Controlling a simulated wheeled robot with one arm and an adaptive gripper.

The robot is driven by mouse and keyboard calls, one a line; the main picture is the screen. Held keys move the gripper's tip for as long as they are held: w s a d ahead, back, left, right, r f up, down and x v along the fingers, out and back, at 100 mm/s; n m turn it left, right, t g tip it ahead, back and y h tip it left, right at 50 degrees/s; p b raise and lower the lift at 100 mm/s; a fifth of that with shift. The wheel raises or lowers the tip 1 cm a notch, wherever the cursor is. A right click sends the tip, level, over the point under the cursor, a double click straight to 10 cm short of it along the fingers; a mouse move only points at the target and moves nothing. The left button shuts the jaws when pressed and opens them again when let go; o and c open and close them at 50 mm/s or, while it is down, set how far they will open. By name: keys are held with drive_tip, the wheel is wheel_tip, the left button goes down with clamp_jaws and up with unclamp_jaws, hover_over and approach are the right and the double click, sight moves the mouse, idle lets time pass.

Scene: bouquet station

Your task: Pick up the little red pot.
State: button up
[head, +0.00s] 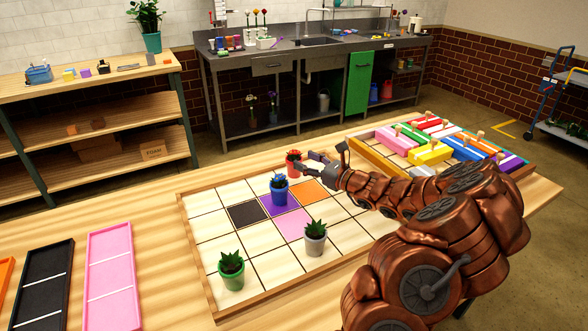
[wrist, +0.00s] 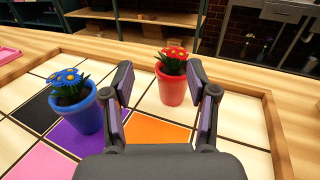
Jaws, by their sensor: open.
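The little red pot (wrist: 172,88) holds red flowers and stands upright on a pale square of the tiled board (head: 207,230). In the head view the red pot (head: 292,168) is near the board's far edge, just left of my gripper. My gripper (wrist: 168,85) is open in the wrist view, with one finger to each side of the red pot as seen there. The pot appears a little beyond the fingertips; I see no contact. My gripper also shows in the head view (head: 332,165).
A blue pot (wrist: 78,112) with blue flowers stands close on the left, on the purple square. A green pot (head: 231,274) and a grey pot (head: 315,240) with succulents stand nearer the front. A wooden crate (head: 372,160) with coloured blocks lies to the right.

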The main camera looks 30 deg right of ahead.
sight(297, 153)
drive_tip(key=shift+d+f+m+h, duration=0.2)
drive_tip(key=shift+d+f+m, duration=0.05)
drive_tip(key=shift+d, duration=0.25)
drive_tip(key=shift+d+f+m+h, duration=0.2)
drive_tip(key=shift+d+f+m, duration=0.05)
drive_tip(key=shift+d, duration=0.2)
drive_tip(key=shift+r+p+x, duration=0.1)
drive_tip(key=shift+p+x, duration=0.15)
drive_tip(key=shift+x, duration=0.55)
drive_tip(key=shift+r+p+x, duration=0.15)
drive_tip(key=shift+p+x, duration=0.05)
drive_tip(key=shift+x, duration=0.6)
drive_tip(key=shift+p+x, duration=0.6)
drive_tip(key=shift+x, duration=1.55)
drive_tip(key=shift+r, duration=0.2)
drive_tip(key=shift+c, duration=0.3)
clamp_jaws()
